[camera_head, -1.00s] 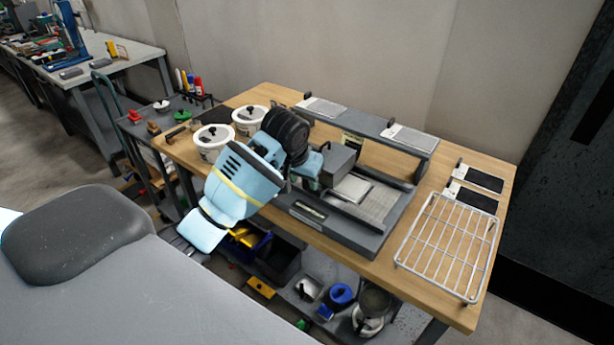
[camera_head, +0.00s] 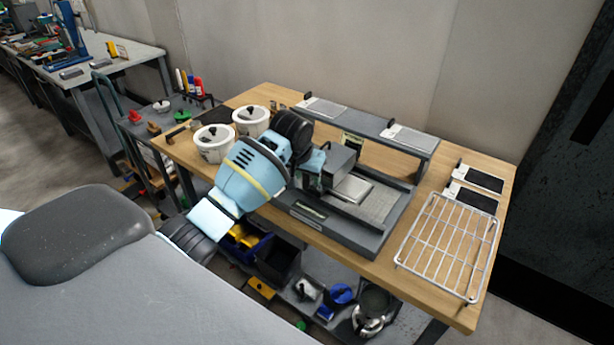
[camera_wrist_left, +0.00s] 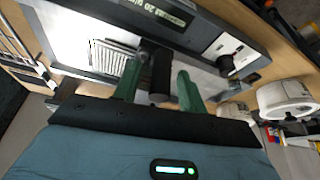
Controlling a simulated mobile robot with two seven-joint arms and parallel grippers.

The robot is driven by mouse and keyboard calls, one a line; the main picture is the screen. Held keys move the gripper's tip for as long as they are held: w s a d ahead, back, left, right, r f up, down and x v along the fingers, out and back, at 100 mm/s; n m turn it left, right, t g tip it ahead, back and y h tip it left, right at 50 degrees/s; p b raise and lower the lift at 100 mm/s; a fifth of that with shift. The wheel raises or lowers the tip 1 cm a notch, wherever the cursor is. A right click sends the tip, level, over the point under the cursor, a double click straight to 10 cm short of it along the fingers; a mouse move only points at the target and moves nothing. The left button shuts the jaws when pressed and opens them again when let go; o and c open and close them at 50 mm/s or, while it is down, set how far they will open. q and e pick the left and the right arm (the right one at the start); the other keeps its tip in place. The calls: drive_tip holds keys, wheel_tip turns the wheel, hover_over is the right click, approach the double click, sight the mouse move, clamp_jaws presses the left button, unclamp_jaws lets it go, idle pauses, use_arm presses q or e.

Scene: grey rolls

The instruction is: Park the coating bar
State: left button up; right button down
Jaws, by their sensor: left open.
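The grey coating machine (camera_head: 375,235) sits on the wooden bench. Its carriage block (camera_head: 340,160) stands over the bed, beside a silver plate (camera_head: 353,190). My left gripper (camera_head: 318,178) is at the left end of the machine, by this block; its fingertips are hard to make out there. In the left wrist view its two green fingers (camera_wrist_left: 157,88) are open, with a dark cylindrical bar or handle (camera_wrist_left: 161,72) between them. I see no grip on it. I cannot tell whether this is the coating bar. My right gripper is not in view.
A wire rack (camera_head: 447,245) lies at the bench's right end. Two white lidded pots (camera_head: 213,145) stand left of the machine, close to my arm. A raised grey shelf (camera_head: 370,125) with thin plates runs behind. Dark pads (camera_head: 478,180) lie at the right back.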

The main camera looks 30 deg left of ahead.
use_arm(q)
drive_tip(key=shift+w+f, duration=0.2)
drive_tip(key=shift+f, duration=0.3)
clamp_jaws()
